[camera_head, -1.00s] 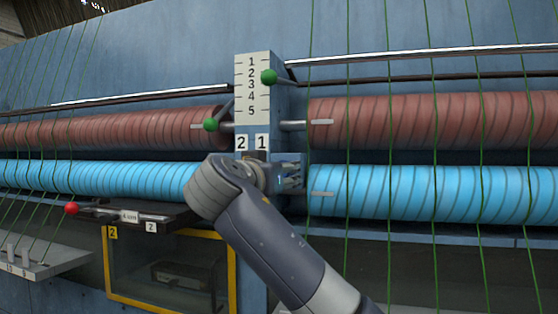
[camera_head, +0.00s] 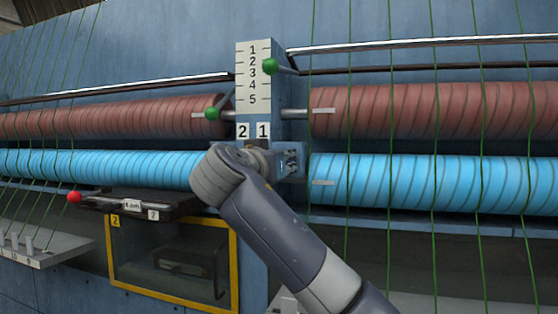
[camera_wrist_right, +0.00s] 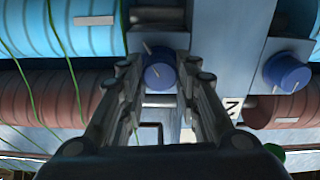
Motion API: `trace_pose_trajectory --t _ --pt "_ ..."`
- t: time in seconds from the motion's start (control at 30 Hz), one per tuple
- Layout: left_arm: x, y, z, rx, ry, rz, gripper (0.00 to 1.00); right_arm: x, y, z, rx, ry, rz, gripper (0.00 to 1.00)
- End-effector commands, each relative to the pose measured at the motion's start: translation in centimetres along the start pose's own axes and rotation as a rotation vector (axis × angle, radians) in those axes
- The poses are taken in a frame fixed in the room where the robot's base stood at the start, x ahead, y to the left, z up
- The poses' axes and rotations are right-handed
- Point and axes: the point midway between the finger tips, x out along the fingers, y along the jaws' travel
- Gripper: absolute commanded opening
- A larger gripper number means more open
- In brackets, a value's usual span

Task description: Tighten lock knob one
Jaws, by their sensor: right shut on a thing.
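A round blue lock knob (camera_wrist_right: 159,74) with a pale pointer line sits between the fingertips of my right gripper (camera_wrist_right: 158,64) in the right wrist view. The two fingers are closed in on it from both sides. This knob is on the number 1 side. A second, similar blue knob (camera_wrist_right: 287,72) is at the right of that view, apart from my gripper. In the head view my right arm's wrist covers the area below the number plates 2 (camera_head: 242,131) and 1 (camera_head: 263,130), so both knobs are hidden there. My left gripper is not in view.
Brown rollers (camera_head: 420,110) and light blue rollers (camera_head: 430,183) run to both sides of the blue column. A numbered scale (camera_head: 253,75) with a green-knobbed lever (camera_head: 270,66) is above. A red knob (camera_head: 74,197) is at left. Green strands hang in front.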

Motion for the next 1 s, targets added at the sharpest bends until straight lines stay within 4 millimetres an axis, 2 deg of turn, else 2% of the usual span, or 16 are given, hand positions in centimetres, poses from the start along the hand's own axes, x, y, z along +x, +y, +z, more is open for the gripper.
trace_pose_trajectory --t 0.27,1.0 --pt "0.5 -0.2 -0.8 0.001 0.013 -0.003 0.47 -0.1 -0.1 0.0 -0.148 0.001 -0.003 0.06" --pt "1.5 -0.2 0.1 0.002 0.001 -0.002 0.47 -0.1 -0.1 -0.1 -0.841 0.006 -0.002 0.06"
